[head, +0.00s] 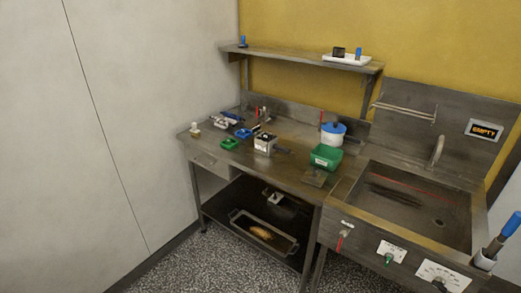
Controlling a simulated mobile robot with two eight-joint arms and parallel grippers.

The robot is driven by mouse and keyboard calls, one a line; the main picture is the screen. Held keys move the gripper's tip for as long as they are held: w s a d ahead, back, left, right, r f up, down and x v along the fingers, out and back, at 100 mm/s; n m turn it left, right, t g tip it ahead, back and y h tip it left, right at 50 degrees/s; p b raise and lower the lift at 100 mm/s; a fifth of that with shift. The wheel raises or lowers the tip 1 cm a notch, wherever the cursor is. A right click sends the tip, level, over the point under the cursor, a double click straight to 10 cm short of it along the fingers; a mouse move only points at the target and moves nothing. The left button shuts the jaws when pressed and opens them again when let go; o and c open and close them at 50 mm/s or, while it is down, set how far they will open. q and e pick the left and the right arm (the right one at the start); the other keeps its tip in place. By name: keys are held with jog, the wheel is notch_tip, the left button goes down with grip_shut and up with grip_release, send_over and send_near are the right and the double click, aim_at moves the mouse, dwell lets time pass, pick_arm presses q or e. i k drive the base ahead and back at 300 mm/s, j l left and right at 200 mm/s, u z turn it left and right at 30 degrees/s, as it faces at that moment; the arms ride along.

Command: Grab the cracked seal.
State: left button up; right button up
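I cannot pick out a cracked seal for certain at this distance. A small pale boxy device (265,143) stands mid-bench. A green bin (326,157) stands near the bench's right side, in front of a white pot with a blue lid (333,133). Neither of my grippers shows in the head view.
A sink (420,207) with a tap (437,150) adjoins the bench at right. A wall shelf (300,59) holds a white tray (346,60). A pan (264,234) sits on the dark lower shelf. Speckled floor (215,268) in front is clear.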

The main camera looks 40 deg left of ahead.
aim_at(265, 136)
jog(key=u, duration=1.45)
